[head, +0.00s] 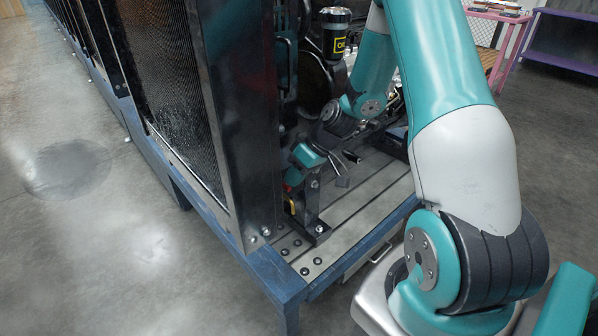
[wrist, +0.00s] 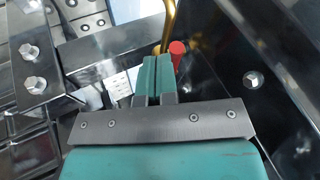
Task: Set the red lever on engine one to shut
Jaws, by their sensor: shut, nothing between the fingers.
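The red lever shows in the wrist view as a round red end (wrist: 177,48), just right of my fingertips. In the head view a small patch of red (head: 287,187) shows low on the engine, beside the black radiator frame. My gripper (wrist: 157,62) has its two teal fingers together, with nothing between them. Its fingertips are close to the red end; I cannot tell whether they touch it. In the head view my gripper (head: 294,172) reaches in over the engine's platform, partly hidden by the frame. The rest of the lever and its pivot are hidden.
A curved yellow pipe (wrist: 168,22) runs just beyond the red end. A dark panel (wrist: 250,60) stands close on the right, and a bolted metal bracket (wrist: 35,70) on the left. The radiator's upright frame (head: 240,120) stands left of my gripper. Open floor (head: 90,240) lies left.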

